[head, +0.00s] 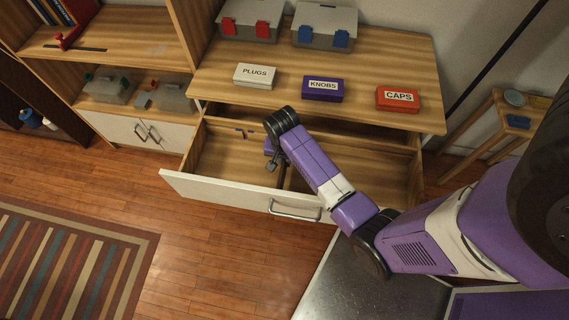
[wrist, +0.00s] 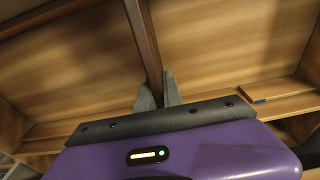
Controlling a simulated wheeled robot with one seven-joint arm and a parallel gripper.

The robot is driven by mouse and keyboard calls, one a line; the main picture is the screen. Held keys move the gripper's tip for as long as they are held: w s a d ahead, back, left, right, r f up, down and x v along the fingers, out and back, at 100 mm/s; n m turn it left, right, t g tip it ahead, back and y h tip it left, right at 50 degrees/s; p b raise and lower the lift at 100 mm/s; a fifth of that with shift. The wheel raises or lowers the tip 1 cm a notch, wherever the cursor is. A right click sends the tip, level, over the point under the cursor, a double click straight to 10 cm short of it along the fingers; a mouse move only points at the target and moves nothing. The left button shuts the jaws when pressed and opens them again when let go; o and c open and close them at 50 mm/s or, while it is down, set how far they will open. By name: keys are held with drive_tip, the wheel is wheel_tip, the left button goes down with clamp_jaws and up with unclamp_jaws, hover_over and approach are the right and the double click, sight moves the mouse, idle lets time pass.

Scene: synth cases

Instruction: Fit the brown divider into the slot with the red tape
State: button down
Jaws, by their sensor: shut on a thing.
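The brown divider (wrist: 146,40) is a long thin board running from the top of the wrist view down between my fingers. My gripper (wrist: 158,92) is shut on it, one grey finger on each side. In the head view my gripper (head: 273,158) is inside or just above the open drawer (head: 215,188), near its middle. The divider is mostly hidden there by my arm. I cannot tell whether its ends sit in a slot. I cannot make out red tape in either view. A small blue mark (wrist: 259,101) shows on the drawer's wood edge in the wrist view.
A white plugs box (head: 256,76), a purple knobs box (head: 323,89) and a red caps box (head: 398,98) stand on the top above the drawer. Two grey cases stand behind them. The drawer's white front (head: 235,196) has a metal handle. Its left part looks empty.

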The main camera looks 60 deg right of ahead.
drive_tip(key=shift+f+b, duration=0.55)
drive_tip(key=shift+f, duration=0.5)
drive_tip(key=shift+f, duration=0.2)
drive_tip(key=c, duration=1.5)
unclamp_jaws()
drive_tip(key=shift+r, duration=0.1)
drive_tip(key=r, duration=0.4)
drive_tip(key=a+r, duration=0.1)
drive_tip(key=r, duration=0.7)
drive_tip(key=shift+s+a+p, duration=0.15)
drive_tip(key=shift+s+p, duration=0.1)
drive_tip(key=shift+p, duration=0.05)
drive_tip(key=shift+w, duration=0.1)
